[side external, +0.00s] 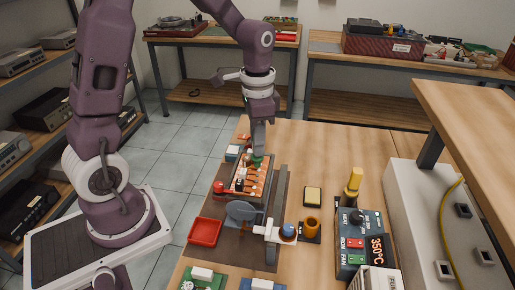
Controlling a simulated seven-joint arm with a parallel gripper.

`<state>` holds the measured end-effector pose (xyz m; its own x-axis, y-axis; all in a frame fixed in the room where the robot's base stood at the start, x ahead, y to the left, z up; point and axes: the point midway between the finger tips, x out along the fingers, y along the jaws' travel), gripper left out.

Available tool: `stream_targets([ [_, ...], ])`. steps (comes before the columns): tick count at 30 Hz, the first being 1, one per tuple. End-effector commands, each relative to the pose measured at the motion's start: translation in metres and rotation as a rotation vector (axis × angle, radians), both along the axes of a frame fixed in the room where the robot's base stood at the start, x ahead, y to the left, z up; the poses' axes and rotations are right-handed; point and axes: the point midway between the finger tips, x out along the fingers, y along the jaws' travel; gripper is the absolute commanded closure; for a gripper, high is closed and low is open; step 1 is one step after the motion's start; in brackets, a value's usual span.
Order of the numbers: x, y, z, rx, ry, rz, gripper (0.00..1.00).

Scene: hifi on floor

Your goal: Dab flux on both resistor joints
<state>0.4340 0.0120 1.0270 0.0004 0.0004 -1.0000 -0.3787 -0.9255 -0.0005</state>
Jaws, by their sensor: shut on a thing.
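My gripper (258,148) points down over the far end of an orange-brown board (247,182), which lies on a dark mat on the wooden bench. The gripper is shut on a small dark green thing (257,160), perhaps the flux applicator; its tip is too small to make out. The held thing is at or just above the board; I cannot tell whether it touches. Small white and dark parts stand on the board. The resistor and its two joints cannot be told apart at this size.
A blue-grey disc (240,212) and a white arm with a blue ball (288,232) stand just before the board. A red tray (205,232) is at left. Sponge (313,196), orange pot (312,226) and a 350°C station (360,240) with a yellow-handled iron (353,184) are at right.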

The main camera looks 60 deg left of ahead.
Motion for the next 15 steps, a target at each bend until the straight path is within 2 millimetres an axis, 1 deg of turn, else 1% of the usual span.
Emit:
stream_targets([
  [3,0.001,0.0,0.013,0.001,-0.003,0.0,1.0],
  [6,0.0,0.0,0.017,0.0,0.0,0.0,1.0],
  [15,-0.001,-0.001,0.015,-0.001,0.001,-0.001,1.0],
])
